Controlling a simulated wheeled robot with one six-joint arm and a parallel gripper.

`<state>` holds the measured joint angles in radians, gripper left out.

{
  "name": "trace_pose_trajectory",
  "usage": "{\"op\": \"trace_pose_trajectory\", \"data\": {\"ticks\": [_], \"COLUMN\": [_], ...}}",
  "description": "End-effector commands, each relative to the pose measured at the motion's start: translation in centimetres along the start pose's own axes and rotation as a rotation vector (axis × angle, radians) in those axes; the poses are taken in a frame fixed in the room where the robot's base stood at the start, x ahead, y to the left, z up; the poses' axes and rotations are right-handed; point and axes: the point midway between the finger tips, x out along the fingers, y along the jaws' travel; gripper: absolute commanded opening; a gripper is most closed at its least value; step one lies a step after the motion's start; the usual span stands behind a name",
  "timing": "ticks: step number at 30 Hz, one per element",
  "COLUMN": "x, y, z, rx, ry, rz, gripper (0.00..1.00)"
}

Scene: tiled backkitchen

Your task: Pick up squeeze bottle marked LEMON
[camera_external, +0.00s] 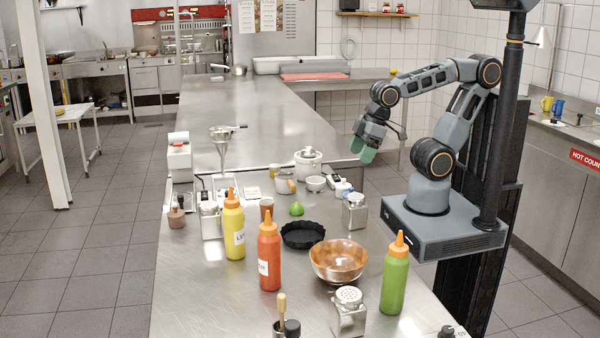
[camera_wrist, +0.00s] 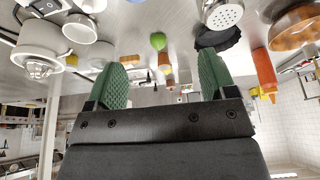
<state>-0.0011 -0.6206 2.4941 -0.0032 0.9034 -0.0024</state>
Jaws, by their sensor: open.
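A yellow squeeze bottle (camera_external: 233,229) with an orange tip stands upright on the steel counter. Its white label shows only the start of a word, "LE". A red bottle (camera_external: 269,261) stands beside it, nearer the camera, and a green bottle (camera_external: 394,279) stands at the counter's right edge. My gripper (camera_external: 366,149) is raised at the right side of the counter, well apart from the yellow bottle. In the wrist view its two green fingers (camera_wrist: 162,62) are spread, with nothing held between them. The red bottle also shows there at the right (camera_wrist: 265,70).
A black fluted dish (camera_external: 302,235), a copper bowl (camera_external: 338,262), a lime (camera_external: 296,209) and a metal shaker (camera_external: 354,212) stand between my gripper and the bottles. A funnel on a stand (camera_external: 221,150) rises behind the yellow bottle. The far counter (camera_external: 250,110) is mostly clear.

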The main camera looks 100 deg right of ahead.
Motion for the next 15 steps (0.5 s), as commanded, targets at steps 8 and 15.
{"op": "trace_pose_trajectory", "data": {"ticks": [8,15], "x": [0.0,1.3], "y": [0.0,-4.3], "z": [0.0,-5.6], "rx": [0.0,-0.061], "ry": [0.0,0.146], "rz": [-0.001,-0.14], "gripper": [0.82,0.82]}}
